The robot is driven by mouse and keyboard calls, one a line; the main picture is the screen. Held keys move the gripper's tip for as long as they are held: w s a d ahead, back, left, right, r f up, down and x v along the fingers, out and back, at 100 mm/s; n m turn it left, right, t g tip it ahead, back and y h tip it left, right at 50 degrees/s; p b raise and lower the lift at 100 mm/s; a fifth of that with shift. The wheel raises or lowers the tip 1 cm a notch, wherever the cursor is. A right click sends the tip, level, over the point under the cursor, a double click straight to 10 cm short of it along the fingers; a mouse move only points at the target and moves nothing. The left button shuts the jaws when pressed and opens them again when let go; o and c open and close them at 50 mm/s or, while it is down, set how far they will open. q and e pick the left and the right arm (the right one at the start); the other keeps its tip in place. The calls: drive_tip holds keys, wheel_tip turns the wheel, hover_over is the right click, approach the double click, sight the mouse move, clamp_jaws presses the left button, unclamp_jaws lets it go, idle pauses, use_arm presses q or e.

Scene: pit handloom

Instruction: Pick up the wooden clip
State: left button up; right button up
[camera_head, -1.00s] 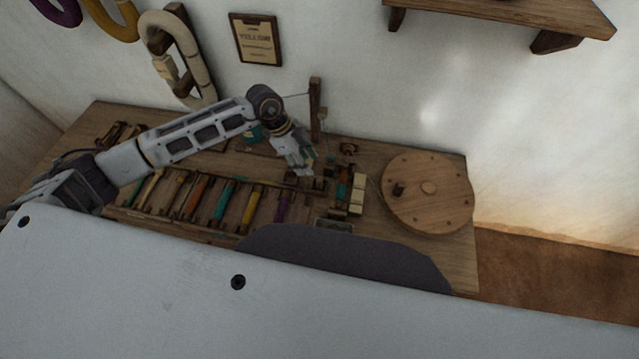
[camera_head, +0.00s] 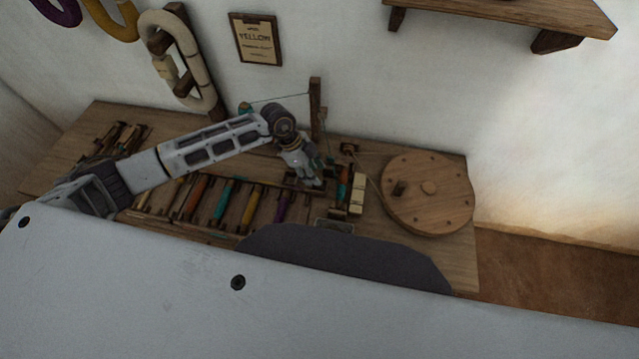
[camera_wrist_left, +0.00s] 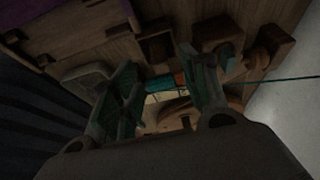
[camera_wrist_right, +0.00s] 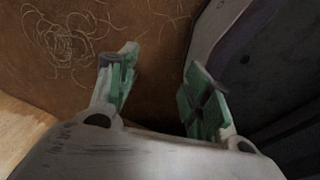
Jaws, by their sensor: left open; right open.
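My left gripper (camera_head: 314,182) is open over the right part of the workbench, beside the small teal and cream pieces. In the left wrist view its fingers (camera_wrist_left: 160,68) stand apart, with a teal and orange piece (camera_wrist_left: 165,82) seen beyond the gap. Several small brown wooden pieces are near it, including a block (camera_wrist_left: 155,48) in the left wrist view and a small piece (camera_head: 348,149) behind the gripper in the head view. I cannot tell which one is the wooden clip. My right gripper (camera_wrist_right: 160,65) is open and empty above a brown floor; the head view does not show it.
A round wooden disc (camera_head: 430,188) lies at the bench's right end. A row of coloured bobbins (camera_head: 225,200) runs along its front. An upright wooden post (camera_head: 315,110) with a taut thread stands behind the gripper. A shelf (camera_head: 500,12) juts from the wall.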

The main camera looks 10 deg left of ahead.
use_arm(q)
drive_tip(key=shift+d+f, duration=0.2)
drive_tip(key=shift+f, duration=0.2)
drive_tip(key=x, duration=0.2)
drive_tip(key=shift+d+f, duration=0.45)
drive_tip(key=shift+f, duration=0.3)
use_arm(e)
drive_tip(key=shift+d, duration=0.85)
use_arm(q)
drive_tip(key=c, duration=0.9)
drive_tip(key=shift+c, duration=0.2)
use_arm(e)
drive_tip(key=shift+s+a+f, duration=0.1)
drive_tip(key=shift+a, duration=0.8)
